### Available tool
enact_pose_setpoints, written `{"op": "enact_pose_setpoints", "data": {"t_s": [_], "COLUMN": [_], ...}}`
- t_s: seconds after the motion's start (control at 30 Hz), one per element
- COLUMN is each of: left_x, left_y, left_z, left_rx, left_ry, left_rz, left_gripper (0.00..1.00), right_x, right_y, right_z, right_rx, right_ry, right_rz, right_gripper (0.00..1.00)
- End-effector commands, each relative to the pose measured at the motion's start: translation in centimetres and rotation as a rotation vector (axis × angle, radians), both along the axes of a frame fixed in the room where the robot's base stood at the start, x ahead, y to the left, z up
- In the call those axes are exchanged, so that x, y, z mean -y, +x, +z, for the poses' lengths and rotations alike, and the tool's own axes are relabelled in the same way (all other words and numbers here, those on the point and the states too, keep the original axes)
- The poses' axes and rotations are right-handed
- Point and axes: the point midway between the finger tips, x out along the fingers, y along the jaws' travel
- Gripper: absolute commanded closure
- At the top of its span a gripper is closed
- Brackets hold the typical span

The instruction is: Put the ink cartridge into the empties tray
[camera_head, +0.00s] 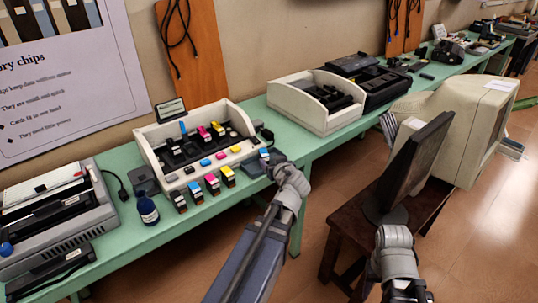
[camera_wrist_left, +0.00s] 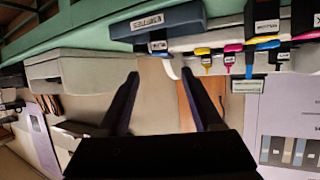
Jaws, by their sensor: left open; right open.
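A cyan-topped ink cartridge (camera_head: 264,153) stands at the dark grey tray (camera_head: 252,169) on the green bench, beside my left gripper (camera_head: 273,157). In the left wrist view, which is upside down, the labelled tray (camera_wrist_left: 185,20) is at the top and the cartridge (camera_wrist_left: 158,46) shows against it. I cannot tell whether the cartridge rests inside the tray or behind it. My left gripper (camera_wrist_left: 160,74) is open, with nothing between its fingers. My right gripper (camera_head: 406,292) is open at the bottom edge, away from the bench; its tips are partly hidden.
Several coloured cartridges (camera_head: 212,184) stand in a row left of the tray, before a cream sorting box (camera_head: 241,157). A blue bottle (camera_head: 147,209) and a printer (camera_head: 55,222) are further left. A monitor (camera_head: 413,165) on a wooden stool (camera_head: 340,225) stands near my right arm.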

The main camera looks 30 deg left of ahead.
Motion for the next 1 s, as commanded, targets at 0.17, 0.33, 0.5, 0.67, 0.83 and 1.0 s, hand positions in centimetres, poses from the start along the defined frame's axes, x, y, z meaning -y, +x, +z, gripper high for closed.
{"op": "enact_pose_setpoints", "data": {"t_s": [0.17,0.33,0.5,0.67,0.83,1.0], "left_x": [0.6,0.6,1.7,8.8,19.5,26.8], "left_y": [-0.6,-0.6,-0.9,-4.0,-10.5,-16.7], "left_z": [0.4,0.3,-0.4,-5.4,-10.8,-12.8], "left_rx": [0.0,0.0,-0.044,-0.366,-0.828,-1.141], "left_ry": [0.0,0.0,-0.008,-0.068,-0.143,-0.186], "left_rz": [0.0,0.001,-0.009,-0.117,-0.42,-0.735], "left_gripper": [0.33,0.33,0.33,0.33,0.33,0.33], "right_x": [0.0,0.0,0.0,0.0,0.0,0.0], "right_y": [0.0,0.0,0.0,0.0,0.0,0.0], "right_z": [0.4,0.3,0.3,0.3,0.3,0.3], "right_rx": [0.0,0.0,0.0,0.0,0.0,0.0], "right_ry": [0.0,0.0,0.0,0.0,0.0,0.0], "right_rz": [0.0,0.0,0.0,0.0,0.0,0.0], "right_gripper": [0.5,0.5,0.5,0.5,0.5,0.5]}}
